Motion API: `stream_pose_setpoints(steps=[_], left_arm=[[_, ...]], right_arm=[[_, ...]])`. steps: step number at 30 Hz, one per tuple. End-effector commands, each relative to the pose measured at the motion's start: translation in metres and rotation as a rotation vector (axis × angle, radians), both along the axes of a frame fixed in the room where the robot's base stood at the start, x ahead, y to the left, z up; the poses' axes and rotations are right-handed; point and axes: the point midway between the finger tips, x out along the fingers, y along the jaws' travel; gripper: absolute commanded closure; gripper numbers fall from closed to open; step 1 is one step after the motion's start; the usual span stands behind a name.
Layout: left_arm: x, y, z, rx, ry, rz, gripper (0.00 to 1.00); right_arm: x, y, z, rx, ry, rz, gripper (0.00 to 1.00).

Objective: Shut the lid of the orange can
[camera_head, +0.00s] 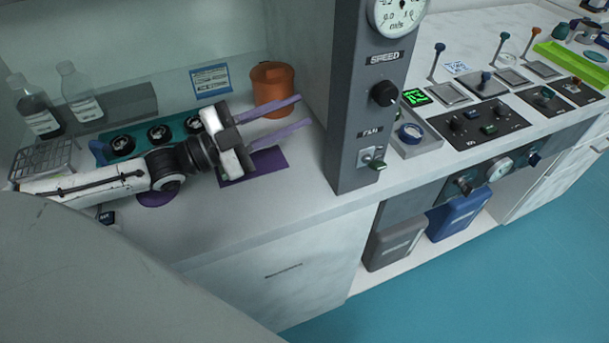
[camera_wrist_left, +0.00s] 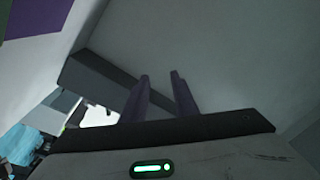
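The orange can (camera_head: 272,88) stands upright at the back of the left counter, beside the grey control pillar. Its top shows as an orange disc, and I cannot tell whether the lid is fully down. My left gripper (camera_head: 303,111) is in front of the can, with two purple fingers apart and nothing between them. The upper finger crosses in front of the can's lower part in the head view; contact cannot be told. The left wrist view shows the fingers (camera_wrist_left: 160,78) against a plain pale surface, with no can visible. My right gripper is not in view.
The grey pillar (camera_head: 352,150) with gauge and knobs rises right of the fingers. A purple mat (camera_head: 268,163) lies below the gripper. Bottles (camera_head: 78,95), a wire rack (camera_head: 45,160) and a teal tray (camera_head: 185,122) with black round items stand left. The counter's front strip is clear.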

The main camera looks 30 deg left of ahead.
Motion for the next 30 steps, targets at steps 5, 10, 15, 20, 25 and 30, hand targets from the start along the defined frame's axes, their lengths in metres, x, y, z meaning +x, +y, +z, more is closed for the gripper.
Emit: stream_pose_setpoints(steps=[5, 10, 15, 20, 25, 30], left_arm=[[-0.022, -0.026, -0.016, 0.078, -0.007, -0.048, 0.73], [-0.043, -0.05, -0.029, 0.154, -0.024, -0.094, 0.73], [-0.064, -0.07, -0.039, 0.219, -0.042, -0.135, 0.73], [-0.077, -0.082, -0.044, 0.26, -0.059, -0.162, 0.73], [-0.082, -0.087, -0.047, 0.279, -0.066, -0.172, 0.73], [-0.083, -0.088, -0.047, 0.281, -0.067, -0.173, 0.73]], right_arm=[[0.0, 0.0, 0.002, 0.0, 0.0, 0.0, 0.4], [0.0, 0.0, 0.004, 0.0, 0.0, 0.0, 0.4], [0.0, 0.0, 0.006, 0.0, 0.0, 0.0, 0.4], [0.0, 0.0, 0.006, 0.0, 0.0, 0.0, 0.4], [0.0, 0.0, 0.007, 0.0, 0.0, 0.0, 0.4], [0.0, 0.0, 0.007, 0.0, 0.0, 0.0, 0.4]])
